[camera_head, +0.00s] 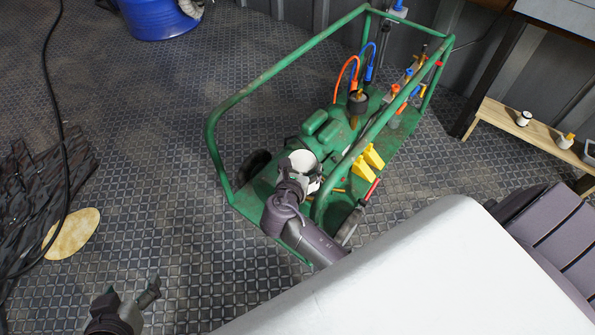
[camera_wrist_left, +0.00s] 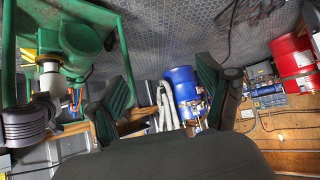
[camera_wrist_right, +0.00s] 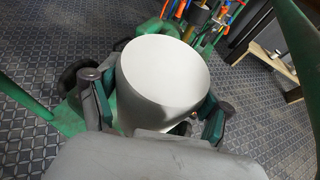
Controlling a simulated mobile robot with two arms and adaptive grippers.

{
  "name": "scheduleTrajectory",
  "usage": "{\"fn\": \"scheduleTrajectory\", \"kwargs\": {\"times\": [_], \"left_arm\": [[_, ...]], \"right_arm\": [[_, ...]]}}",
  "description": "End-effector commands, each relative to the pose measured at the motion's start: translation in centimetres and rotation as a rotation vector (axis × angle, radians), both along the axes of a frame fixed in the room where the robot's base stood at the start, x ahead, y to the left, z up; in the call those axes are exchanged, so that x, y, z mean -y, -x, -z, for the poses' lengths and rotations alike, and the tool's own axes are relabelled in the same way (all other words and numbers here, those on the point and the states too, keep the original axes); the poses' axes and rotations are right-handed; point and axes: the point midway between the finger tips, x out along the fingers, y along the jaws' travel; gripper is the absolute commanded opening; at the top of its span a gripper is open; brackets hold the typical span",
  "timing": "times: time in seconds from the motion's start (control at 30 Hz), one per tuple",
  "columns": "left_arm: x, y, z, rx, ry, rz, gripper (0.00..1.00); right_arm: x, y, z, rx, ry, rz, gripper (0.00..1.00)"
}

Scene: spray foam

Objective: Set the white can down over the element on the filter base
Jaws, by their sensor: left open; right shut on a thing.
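The white can (camera_head: 301,161) is in my right gripper (camera_head: 302,176), over the near part of the green machine. In the right wrist view the can (camera_wrist_right: 165,75) fills the middle, its flat pale end facing the camera. My right gripper's fingers (camera_wrist_right: 158,112) are shut on its two sides.
The green tubular frame (camera_head: 290,75) surrounds the machine, with a rail close to my right gripper. Yellow wedges (camera_head: 369,159), orange and blue hoses (camera_head: 346,72) sit on the machine. A blue drum (camera_head: 155,18) stands at the back.

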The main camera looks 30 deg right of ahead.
Motion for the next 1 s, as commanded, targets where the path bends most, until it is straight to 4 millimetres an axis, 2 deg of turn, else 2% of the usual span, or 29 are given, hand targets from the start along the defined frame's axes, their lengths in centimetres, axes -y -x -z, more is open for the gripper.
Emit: {"fn": "scheduleTrajectory", "kwargs": {"times": [0.6,1.0], "left_arm": [[1.8,-4.0,-4.3,0.316,0.073,0.023,0.79],[2.5,-5.3,-7.1,0.483,0.113,0.033,0.79]], "right_arm": [[3.4,-1.4,0.0,0.002,0.002,0.000,0.29],[5.0,-2.1,-0.1,0.002,0.002,-0.001,0.29]]}}
